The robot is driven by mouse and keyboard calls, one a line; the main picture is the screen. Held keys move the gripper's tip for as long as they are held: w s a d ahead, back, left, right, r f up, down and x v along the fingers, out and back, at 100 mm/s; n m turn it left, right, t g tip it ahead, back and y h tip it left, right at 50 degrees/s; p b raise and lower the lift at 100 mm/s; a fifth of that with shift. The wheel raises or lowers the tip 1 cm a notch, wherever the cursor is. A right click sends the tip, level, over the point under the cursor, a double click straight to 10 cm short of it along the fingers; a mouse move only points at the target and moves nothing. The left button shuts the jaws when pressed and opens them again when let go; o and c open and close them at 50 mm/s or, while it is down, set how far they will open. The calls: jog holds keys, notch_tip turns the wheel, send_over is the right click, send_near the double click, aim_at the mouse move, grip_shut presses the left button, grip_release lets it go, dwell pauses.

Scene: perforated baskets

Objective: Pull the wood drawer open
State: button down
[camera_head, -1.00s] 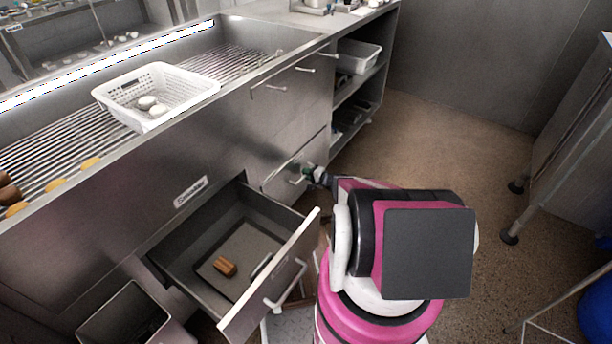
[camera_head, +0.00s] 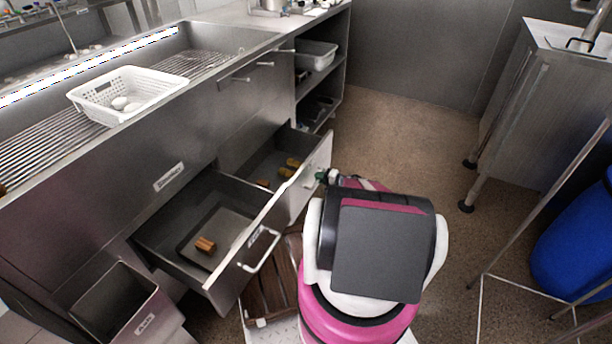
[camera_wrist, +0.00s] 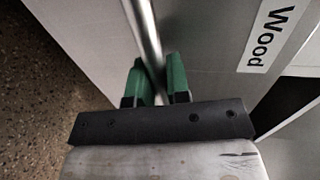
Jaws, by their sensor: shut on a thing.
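The wood drawer (camera_head: 314,170) stands pulled open in the head view, the farther of two open drawers. Several yellowish and brown pieces (camera_head: 288,170) lie inside it. In the wrist view its front (camera_wrist: 215,40) carries a label reading "Wood" (camera_wrist: 277,25). My gripper (camera_wrist: 160,82) has its green fingers on either side of the metal bar handle (camera_wrist: 146,35) and is shut on it. In the head view my gripper (camera_head: 323,176) is at the outer face of this drawer, and the handle is mostly hidden there.
A nearer drawer (camera_head: 222,292) is also open, with a brown block (camera_head: 205,245) inside. A labelled open bin (camera_head: 120,305) stands at lower left. A white perforated basket (camera_head: 125,95) sits on the counter. Floor (camera_head: 400,130) is clear toward the back; a metal table (camera_head: 515,120) stands right.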

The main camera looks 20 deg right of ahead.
jog(key=f+v, duration=0.1)
jog(key=v, duration=0.5)
jog(key=shift+f, duration=0.2)
jog(key=shift+s+d, duration=0.1)
jog(key=shift+d, duration=0.05)
jog(key=c, duration=1.1)
grip_release()
jog(key=v, duration=1)
jog(key=shift+s+d, duration=0.25)
